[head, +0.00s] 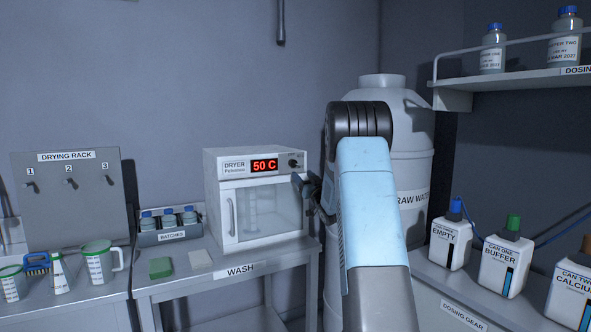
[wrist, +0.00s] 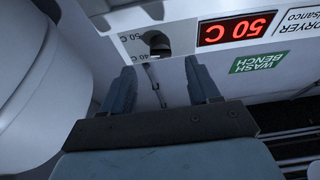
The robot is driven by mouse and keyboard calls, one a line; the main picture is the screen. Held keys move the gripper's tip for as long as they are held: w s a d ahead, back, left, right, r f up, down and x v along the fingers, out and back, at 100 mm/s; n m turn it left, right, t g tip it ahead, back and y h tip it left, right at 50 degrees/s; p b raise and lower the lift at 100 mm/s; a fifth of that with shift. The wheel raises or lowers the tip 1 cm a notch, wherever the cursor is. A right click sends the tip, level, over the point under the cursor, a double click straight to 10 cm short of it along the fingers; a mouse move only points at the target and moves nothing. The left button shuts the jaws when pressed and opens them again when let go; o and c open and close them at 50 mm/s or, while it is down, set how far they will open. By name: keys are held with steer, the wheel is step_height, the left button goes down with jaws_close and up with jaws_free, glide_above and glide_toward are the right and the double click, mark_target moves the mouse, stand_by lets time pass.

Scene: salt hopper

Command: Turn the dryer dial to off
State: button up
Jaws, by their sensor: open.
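The white dryer (head: 213,200) stands on the wash bench, its door shut and its red display (head: 264,166) reading 50 C. Its small black dial (head: 292,163) is at the right end of the top panel. In the wrist view the dial (wrist: 156,42) lies just past my fingertips, roughly in line with the gap between them. Marks by it include 40 C; an off mark cannot be made out. My gripper (wrist: 161,68) is open and empty, with a finger toward each side of the dial and not seen touching it. In the head view my gripper (head: 305,186) is partly hidden by my arm.
The white raw water tank (head: 412,165) stands close to the dryer's right. A green sponge (head: 160,267) and a white block (head: 200,258) lie in front of the dryer. The batches rack (head: 172,237) is to its left. Dosing bottles (head: 507,262) stand at right.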

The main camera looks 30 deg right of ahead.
mark_target(294, 165)
steer(key=shift+x, duration=3.55)
steer(key=shift+c, duration=0.4)
steer(key=c, duration=0.9)
